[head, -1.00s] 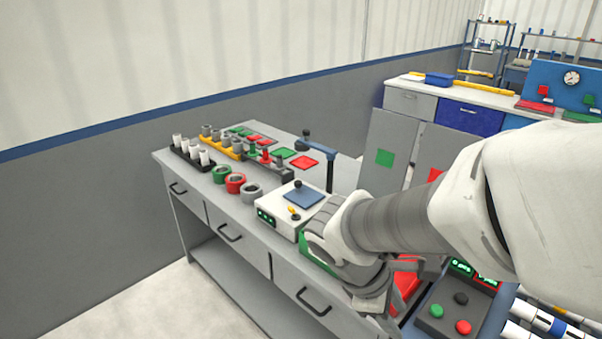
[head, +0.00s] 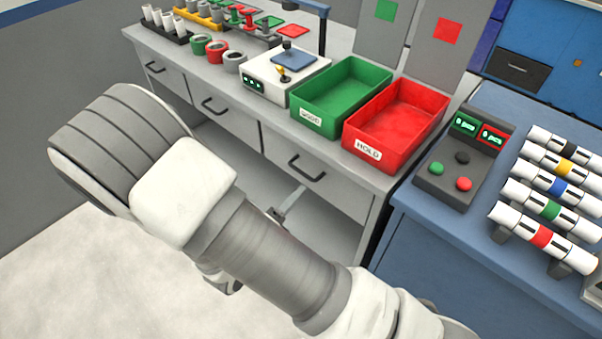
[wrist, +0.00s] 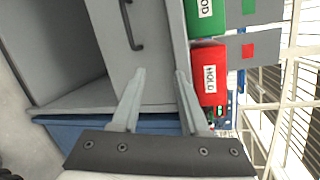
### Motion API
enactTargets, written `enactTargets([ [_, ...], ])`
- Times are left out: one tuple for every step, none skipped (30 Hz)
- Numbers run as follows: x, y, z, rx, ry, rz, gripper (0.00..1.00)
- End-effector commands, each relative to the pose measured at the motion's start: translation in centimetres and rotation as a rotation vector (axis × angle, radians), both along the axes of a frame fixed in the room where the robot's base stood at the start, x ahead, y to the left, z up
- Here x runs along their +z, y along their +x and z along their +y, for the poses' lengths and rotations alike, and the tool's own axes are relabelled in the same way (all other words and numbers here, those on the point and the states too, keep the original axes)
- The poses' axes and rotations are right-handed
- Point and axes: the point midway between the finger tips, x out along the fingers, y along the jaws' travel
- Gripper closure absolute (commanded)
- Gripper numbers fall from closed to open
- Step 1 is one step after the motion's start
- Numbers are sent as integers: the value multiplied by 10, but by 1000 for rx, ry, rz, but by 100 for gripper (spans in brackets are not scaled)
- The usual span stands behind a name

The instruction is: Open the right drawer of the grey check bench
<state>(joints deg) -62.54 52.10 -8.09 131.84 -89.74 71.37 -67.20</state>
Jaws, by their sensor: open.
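The grey check bench (head: 372,192) has three drawers along its front in the head view. The right drawer (head: 335,185) looks shut and flush, with a dark bar handle (head: 306,168). In the wrist view, turned sideways, the drawer front (wrist: 157,60) fills the upper middle and its handle (wrist: 131,25) is at the top. My gripper (wrist: 160,76) is open and empty, its fingertips in front of the drawer front, apart from the handle. The handle is beyond the fingertips and a little left in that view. In the head view my arm hides most of the gripper.
A green tray (head: 340,92) and a red HOLD tray (head: 397,122) stand on the bench above the drawer. A blue table (head: 440,240) with a button box (head: 463,160) and striped pipes (head: 540,235) stands close on the right. Open floor (head: 80,270) lies in front of the bench.

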Motion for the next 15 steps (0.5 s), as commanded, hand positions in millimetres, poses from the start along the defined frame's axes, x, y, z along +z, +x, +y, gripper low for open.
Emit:
enactTargets([
  [-19, -2, 10, 68, -63, 26, 55],
  [-25, -2, 15, 102, -95, 39, 55],
  [-32, -3, 21, 144, -133, 52, 55],
  [-37, -4, 24, 168, -157, 60, 55],
  [-41, -4, 27, 191, -177, 68, 55],
  [-46, -5, 31, 215, -200, 76, 55],
  [-48, -6, 33, 230, -214, 81, 55],
  [-50, -6, 35, 242, -224, 85, 55],
  [-52, -5, 36, 252, -233, 88, 55],
  [-54, -4, 36, 257, -238, 90, 55],
  [-55, -3, 36, 259, -240, 90, 55],
  [-56, 0, 35, 262, -243, 91, 55],
  [-56, 3, 34, 261, -242, 90, 55],
  [-57, 7, 32, 259, -242, 90, 55],
  [-58, 13, 29, 258, -241, 90, 55],
])
